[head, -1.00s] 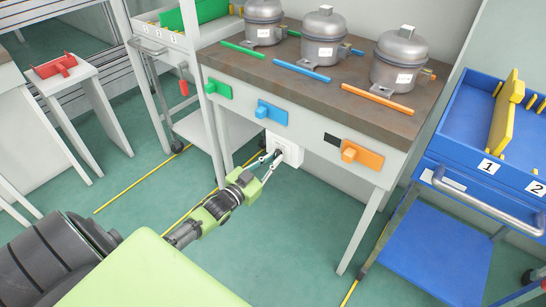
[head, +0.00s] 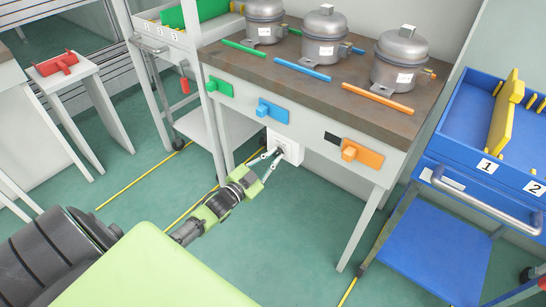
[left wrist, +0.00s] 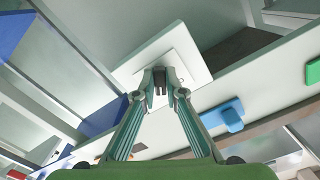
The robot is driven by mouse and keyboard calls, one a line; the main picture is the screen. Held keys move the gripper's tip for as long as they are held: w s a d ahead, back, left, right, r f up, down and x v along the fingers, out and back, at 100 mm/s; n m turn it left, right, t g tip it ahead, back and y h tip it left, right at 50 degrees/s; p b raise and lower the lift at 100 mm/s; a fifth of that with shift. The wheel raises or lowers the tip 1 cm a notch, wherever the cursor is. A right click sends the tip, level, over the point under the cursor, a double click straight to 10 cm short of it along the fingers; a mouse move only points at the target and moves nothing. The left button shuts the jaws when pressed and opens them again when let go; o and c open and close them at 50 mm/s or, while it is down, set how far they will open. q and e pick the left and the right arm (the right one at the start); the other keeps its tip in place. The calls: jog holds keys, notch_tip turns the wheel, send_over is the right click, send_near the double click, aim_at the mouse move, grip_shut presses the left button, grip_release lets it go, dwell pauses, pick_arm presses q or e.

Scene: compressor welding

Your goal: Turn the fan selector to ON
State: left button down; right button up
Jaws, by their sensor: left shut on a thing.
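The fan selector is a dark knob on a white square plate (head: 287,146) under the front edge of the workbench. In the left wrist view the plate (left wrist: 190,55) fills the upper middle, and the dark knob (left wrist: 160,80) sits between my fingertips. My left gripper (head: 277,154) reaches up to the plate and is shut on the knob. It also shows in the left wrist view (left wrist: 160,92), its two fingers on either side of the knob. The fingers hide part of the knob, and I cannot read any marking on the plate. My right gripper is not in view.
The workbench (head: 310,70) carries several grey compressors and coloured rods. Green (head: 220,88), blue (head: 272,111) and orange (head: 361,154) blocks sit on its front panel. A blue cart (head: 440,215) stands at the right. The floor in front of the bench is clear.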

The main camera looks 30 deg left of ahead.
pick_arm(q)
jog(key=shift+w+r, duration=0.15)
jog(key=shift+r, duration=0.2)
jog(key=c, duration=2.1)
grip_release()
jog(key=shift+f, duration=0.1)
jog(key=s, duration=0.8)
jog(key=s+a, duration=0.1)
jog(key=s, duration=0.3)
jog(key=shift+f, duration=0.1)
jog(key=shift+d, duration=0.1)
